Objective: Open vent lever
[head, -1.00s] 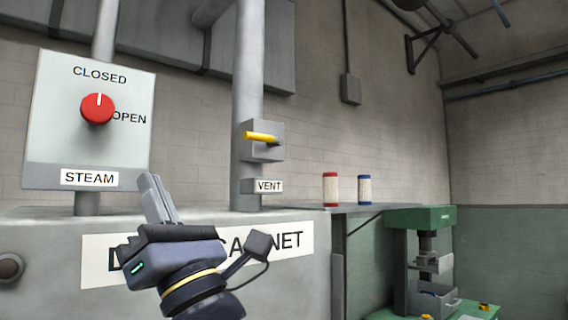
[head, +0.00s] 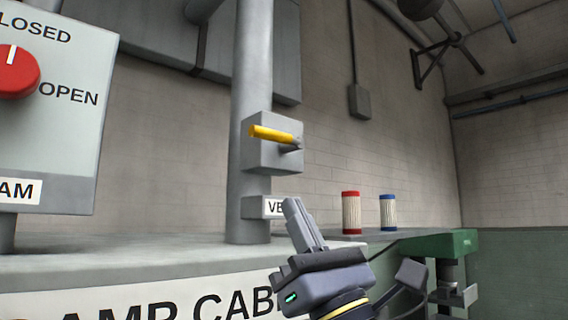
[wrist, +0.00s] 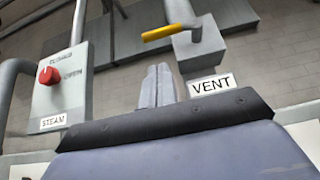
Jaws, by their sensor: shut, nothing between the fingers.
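The yellow vent lever (head: 272,133) sticks out to the left, roughly level, from a grey box (head: 259,155) on a vertical grey pipe. It also shows in the wrist view (wrist: 163,32), above and a little right of my fingers. The VENT label (head: 274,208) sits below the box, partly hidden by my gripper in the head view. My gripper (head: 297,206) is shut and empty, with its fingers pointing up. In the picture it is below and slightly right of the lever, apart from it. The wrist view shows the closed fingers (wrist: 158,72) left of the VENT label (wrist: 212,85).
A STEAM panel with a red knob (head: 14,72) stands at the left; the knob's white mark points up. Below is the cabinet top (head: 120,258).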

